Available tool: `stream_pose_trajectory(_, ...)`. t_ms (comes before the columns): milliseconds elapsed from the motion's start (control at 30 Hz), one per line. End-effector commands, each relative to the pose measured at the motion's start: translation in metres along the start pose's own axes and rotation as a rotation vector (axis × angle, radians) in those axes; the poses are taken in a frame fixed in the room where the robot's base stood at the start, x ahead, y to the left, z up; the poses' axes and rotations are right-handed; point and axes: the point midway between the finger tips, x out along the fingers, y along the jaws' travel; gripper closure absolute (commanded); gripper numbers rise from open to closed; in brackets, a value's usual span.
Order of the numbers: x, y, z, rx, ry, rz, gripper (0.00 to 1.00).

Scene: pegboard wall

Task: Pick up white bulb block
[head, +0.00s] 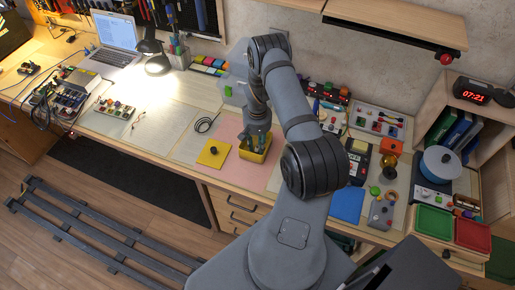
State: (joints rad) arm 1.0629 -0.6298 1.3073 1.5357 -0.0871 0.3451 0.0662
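My gripper (254,146) points down at the yellow bin (242,154) on the pink mat, in the middle of the workbench. Its fingertips are small here and partly lost against the bin, so I cannot tell whether they are open or shut or hold anything. I cannot make out a white bulb block for certain. The bin's inside is largely hidden by my gripper, and my arm covers part of the bench to the right.
A yellow plate with a black knob (213,152) lies left of the bin. A desk lamp (157,64) and laptop (116,40) stand at the back left. Modules and red and green trays (434,222) crowd the right.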

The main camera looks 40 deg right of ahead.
Motion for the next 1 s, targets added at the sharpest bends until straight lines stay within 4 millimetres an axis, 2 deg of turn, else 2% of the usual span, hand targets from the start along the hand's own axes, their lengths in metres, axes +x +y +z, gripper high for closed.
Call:
stream_pose_trajectory(133,0.000,0.000,0.000,0.000,0.000,0.000,0.75)
stream_pose_trajectory(500,0.000,0.000,0.000,-0.001,0.000,0.000,0.96)
stream_pose_trajectory(833,-0.002,0.000,0.000,-0.001,0.001,0.000,0.97)
stream_pose_trajectory(1000,-0.012,-0.001,-0.001,-0.001,0.002,0.000,0.97)
